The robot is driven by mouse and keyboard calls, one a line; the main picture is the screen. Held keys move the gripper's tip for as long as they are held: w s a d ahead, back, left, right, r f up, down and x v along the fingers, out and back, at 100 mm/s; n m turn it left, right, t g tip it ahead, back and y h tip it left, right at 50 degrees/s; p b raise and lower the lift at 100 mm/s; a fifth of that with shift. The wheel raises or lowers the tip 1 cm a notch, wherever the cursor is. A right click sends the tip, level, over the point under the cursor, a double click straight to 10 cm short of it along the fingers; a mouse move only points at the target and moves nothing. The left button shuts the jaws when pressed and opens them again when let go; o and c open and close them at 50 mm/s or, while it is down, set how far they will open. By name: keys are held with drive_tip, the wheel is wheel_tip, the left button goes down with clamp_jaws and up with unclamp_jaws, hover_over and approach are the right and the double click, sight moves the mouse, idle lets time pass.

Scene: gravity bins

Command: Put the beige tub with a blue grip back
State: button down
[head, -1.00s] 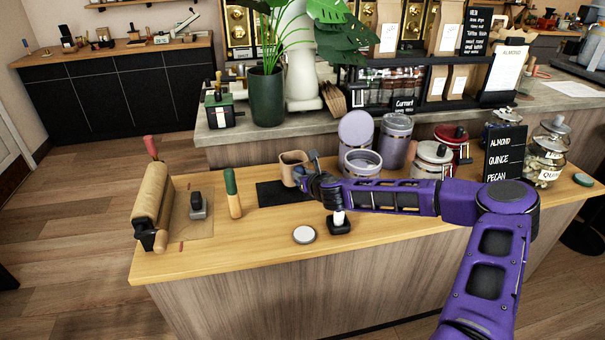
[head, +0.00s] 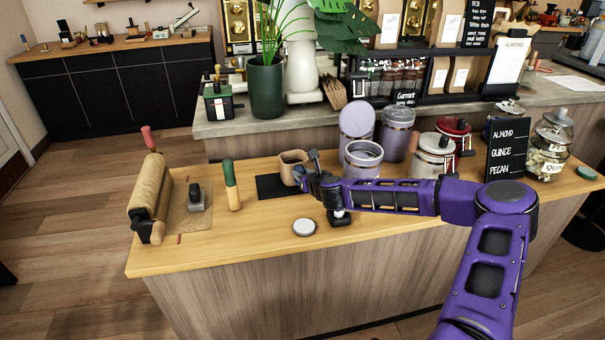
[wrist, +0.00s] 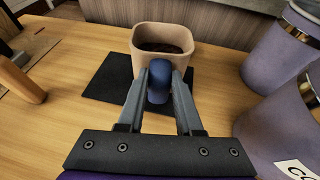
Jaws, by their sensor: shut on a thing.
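The beige tub (head: 292,160) is an open, rounded-square cup with dark contents, seen at the back of the wooden counter. It also shows in the wrist view (wrist: 174,66), where its blue grip (wrist: 159,82) points toward me. My gripper (wrist: 159,90) is shut on the blue grip, one finger on each side. The tub looks upright and is at the black mat (head: 268,188), overlapping its right part. I cannot tell whether its base touches the mat. In the head view my gripper (head: 304,172) covers the grip and part of the tub's right side.
Lavender canisters (head: 357,118) stand close right of the tub. A black-based object (head: 340,218) sits below my forearm, and a round white lid (head: 304,227) lies in front.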

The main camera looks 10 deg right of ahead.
drive_tip(key=shift+f+b, duration=0.35)
drive_tip(key=shift+f, duration=0.15)
drive_tip(key=c, duration=0.5)
unclamp_jaws()
drive_tip(key=shift+r, duration=0.1)
wheel_tip(320, 180, up, 10)
drive_tip(key=p, duration=0.1)
drive_tip(key=shift+p, duration=0.3)
